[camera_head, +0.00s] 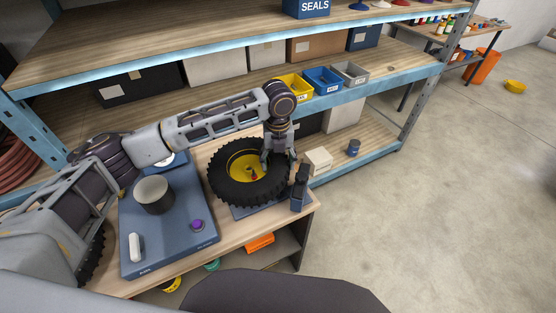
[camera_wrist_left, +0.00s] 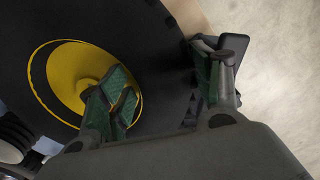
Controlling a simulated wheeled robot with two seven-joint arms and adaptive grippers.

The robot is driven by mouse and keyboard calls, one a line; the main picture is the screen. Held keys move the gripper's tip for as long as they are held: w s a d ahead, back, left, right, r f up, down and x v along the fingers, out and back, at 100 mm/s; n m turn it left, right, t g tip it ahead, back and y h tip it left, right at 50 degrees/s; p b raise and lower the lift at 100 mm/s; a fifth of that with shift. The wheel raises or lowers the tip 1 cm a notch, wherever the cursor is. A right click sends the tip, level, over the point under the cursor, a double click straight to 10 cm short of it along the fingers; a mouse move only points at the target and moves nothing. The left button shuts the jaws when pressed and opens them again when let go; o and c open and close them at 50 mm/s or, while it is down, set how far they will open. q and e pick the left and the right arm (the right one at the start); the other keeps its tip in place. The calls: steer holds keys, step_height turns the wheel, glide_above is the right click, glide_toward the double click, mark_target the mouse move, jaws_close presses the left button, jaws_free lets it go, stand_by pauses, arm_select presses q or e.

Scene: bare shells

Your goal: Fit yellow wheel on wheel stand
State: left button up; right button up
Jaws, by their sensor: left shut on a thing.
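The yellow wheel (camera_head: 240,164) has a black knobbly tyre around a yellow hub and lies face up near the right end of the bench. My left gripper (camera_head: 279,160) is shut on the tyre at its far right side. In the left wrist view one finger lies over the yellow hub (camera_wrist_left: 62,75) and the other is outside the tyre. A dark blue base, seemingly the wheel stand (camera_head: 243,212), shows under the wheel's near edge. Most of it is hidden, so I cannot tell whether the wheel is seated. A small red part shows at the hub's centre. My right gripper is not in view.
A dark upright device (camera_head: 300,187) stands close to the tyre's right side. A blue board (camera_head: 170,255) with a grey cup (camera_head: 153,195) and purple knob (camera_head: 197,225) is left. Shelves with yellow (camera_head: 294,86), blue and grey bins stand behind. The floor at right is open.

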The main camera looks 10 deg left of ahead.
arm_select(q)
steer(key=shift+f, duration=2.7)
stand_by(3.4)
steer(key=o, duration=1.6)
steer(key=shift+o, duration=1.1)
steer(key=shift+f, duration=0.1)
steer(key=shift+r, duration=0.65)
